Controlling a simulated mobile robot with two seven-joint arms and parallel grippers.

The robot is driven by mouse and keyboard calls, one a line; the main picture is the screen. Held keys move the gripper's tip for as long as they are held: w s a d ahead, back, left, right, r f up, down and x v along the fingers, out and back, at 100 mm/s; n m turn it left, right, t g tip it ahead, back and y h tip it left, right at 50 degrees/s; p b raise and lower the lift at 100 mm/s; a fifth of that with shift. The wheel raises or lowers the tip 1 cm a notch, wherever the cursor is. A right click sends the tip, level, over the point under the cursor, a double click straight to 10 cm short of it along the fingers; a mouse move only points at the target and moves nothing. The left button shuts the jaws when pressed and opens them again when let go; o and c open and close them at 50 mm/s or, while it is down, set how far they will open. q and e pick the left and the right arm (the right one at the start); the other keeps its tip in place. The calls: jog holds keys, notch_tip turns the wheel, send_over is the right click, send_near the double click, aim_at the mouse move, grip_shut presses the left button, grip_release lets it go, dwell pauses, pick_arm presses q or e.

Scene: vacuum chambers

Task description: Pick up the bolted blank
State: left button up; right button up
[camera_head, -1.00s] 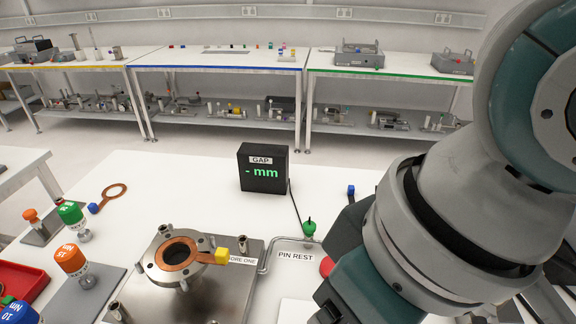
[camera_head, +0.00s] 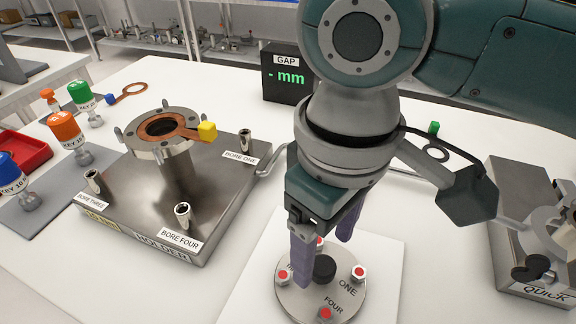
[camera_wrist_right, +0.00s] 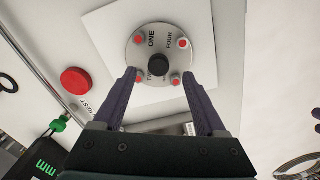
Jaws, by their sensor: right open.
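The bolted blank (camera_head: 338,300) is a round metal disc with a black knob (camera_head: 324,268) at its centre and several red-topped bolts around its rim. It lies on a white square mat (camera_head: 385,270) at the front centre. It also shows whole in the right wrist view (camera_wrist_right: 140,45), with words such as ONE and FOUR on it. My right gripper (camera_head: 325,240) is over the blank, its purple fingers open and pointing down. In the right wrist view its fingers (camera_wrist_right: 161,75) stand apart, with the black knob between and beyond their tips. My left gripper is out of view.
The holder block (camera_head: 200,200) with a flanged post and copper gasket (camera_head: 172,130) stands left. Coloured keys (camera_head: 64,130) stand at far left. The gap display (camera_head: 285,75) is behind. A metal fixture marked QUICK (camera_head: 535,285) is at right. A red button (camera_wrist_right: 75,80) lies near the mat.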

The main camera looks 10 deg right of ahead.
aim_at(323, 264)
notch_tip(323, 264, down, 4)
jog(key=shift+r, duration=0.2)
jog(key=shift+d, duration=0.1)
grip_shut()
dwell(0.4)
jog(key=shift+w+r, duration=0.1)
jog(key=shift+r, duration=0.05)
dwell(0.7)
